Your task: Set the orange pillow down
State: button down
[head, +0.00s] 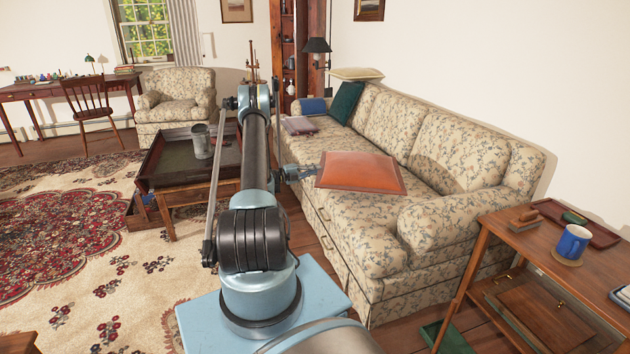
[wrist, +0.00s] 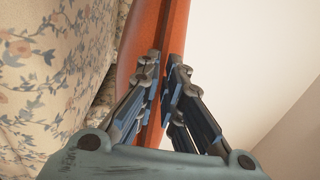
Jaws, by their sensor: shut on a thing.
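The orange pillow (head: 362,173) shows over the seat of the floral sofa (head: 348,218) in the head view. In the wrist view the orange pillow (wrist: 152,25) runs up from between the fingers to the top edge. My gripper (wrist: 164,62) is shut on its edge, with one finger on each side. In the head view my gripper (head: 312,173) reaches in from the left and meets the pillow's left side. The pillow lies roughly flat; whether its underside touches the seat cannot be told.
A green pillow (head: 346,102), a blue pillow (head: 313,106) and a mauve folded item (head: 299,125) are at the sofa's far end. A low table (head: 183,180) with a metal can (head: 201,141) stands left. A wooden side table (head: 546,240) with a blue mug (head: 573,242) stands near right.

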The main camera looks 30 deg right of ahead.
jog(key=shift+f, duration=2.45)
jog(key=c, duration=1.7)
grip_release()
